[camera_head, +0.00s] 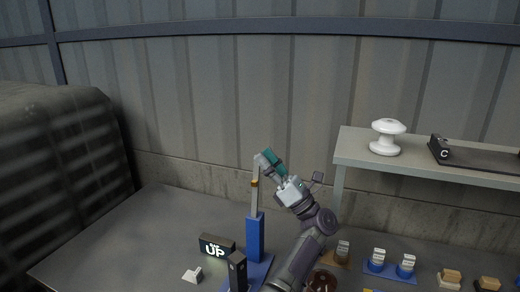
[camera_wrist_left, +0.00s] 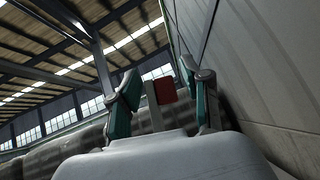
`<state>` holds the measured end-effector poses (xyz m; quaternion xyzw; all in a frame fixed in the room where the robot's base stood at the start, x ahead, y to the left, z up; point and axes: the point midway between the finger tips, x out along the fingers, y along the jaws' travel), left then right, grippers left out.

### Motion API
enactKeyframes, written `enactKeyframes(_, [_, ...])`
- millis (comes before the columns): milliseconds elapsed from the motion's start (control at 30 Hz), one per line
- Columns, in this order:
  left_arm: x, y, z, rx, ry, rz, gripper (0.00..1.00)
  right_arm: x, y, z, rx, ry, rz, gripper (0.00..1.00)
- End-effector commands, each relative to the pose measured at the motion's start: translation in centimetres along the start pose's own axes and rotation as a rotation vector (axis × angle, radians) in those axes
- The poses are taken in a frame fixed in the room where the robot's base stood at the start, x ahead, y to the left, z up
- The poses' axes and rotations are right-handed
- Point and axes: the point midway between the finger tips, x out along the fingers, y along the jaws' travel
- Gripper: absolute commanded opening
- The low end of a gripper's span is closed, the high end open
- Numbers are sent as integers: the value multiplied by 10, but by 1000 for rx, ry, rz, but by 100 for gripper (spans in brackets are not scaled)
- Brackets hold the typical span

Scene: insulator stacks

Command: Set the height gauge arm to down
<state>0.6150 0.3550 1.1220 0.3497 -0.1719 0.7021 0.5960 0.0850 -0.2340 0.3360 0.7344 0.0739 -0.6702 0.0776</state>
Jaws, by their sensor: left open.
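The height gauge has a blue upright post (camera_head: 255,238) on a blue base. Its slim grey arm (camera_head: 255,198) stands upright above the post, with an orange band partway up. A black sign (camera_head: 216,247) beside it reads "UP". My left gripper (camera_head: 268,159) is at the top end of the gauge arm, with its teal fingers open. In the left wrist view, my open fingers (camera_wrist_left: 162,92) stand on either side of a pale bar with a red block (camera_wrist_left: 165,90); I cannot tell whether either finger touches it. My right gripper is not in view.
A raised shelf (camera_head: 440,172) at right holds a white insulator (camera_head: 386,137) and a black tray marked C (camera_head: 478,157). Below it are blue holders (camera_head: 390,268) and wooden blocks (camera_head: 450,279). A small white piece (camera_head: 192,275) lies left. The table's left part is clear.

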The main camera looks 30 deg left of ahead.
Motion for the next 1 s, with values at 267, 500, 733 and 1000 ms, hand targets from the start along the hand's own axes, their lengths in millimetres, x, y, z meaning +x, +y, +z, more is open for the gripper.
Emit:
enactKeyframes(267, [22,-2,-8,-1,0,0,48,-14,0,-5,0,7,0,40])
enactKeyframes(500, [22,-2,-10,-1,0,0,48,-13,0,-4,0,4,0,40])
enactKeyframes(733, [22,-2,-9,-1,0,-1,18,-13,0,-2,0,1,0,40])
enactKeyframes(1000, [22,-3,-8,-2,-2,-3,0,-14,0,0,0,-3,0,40])
